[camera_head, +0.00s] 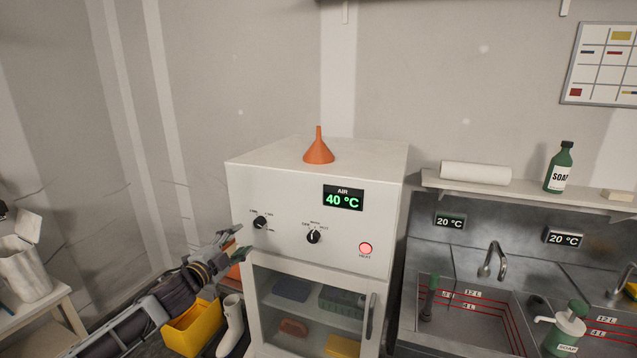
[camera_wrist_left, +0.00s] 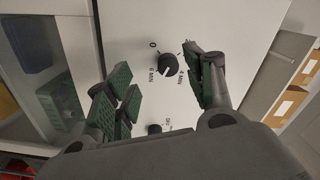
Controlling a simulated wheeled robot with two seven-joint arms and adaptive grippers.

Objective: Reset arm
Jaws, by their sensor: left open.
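My left gripper (camera_head: 234,241) is at the left front edge of a white cabinet (camera_head: 290,255), below and left of its left black knob (camera_head: 260,222). In the left wrist view my left gripper (camera_wrist_left: 157,85) is open, its green-padded fingers apart and nothing between them. The knob with minute marks (camera_wrist_left: 167,63) appears beyond the fingers, close to the right one; I cannot tell whether they touch. A second knob (camera_wrist_left: 154,128) shows lower down, partly hidden. My right gripper is in neither view.
The cabinet has another knob (camera_head: 313,236), a display (camera_head: 343,198) reading 40 °C and a red round light or button (camera_head: 365,248). An orange funnel (camera_head: 318,150) stands on top. A yellow bin (camera_head: 190,330) and white boot (camera_head: 231,325) are under my arm. Sinks (camera_head: 465,320) are at right.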

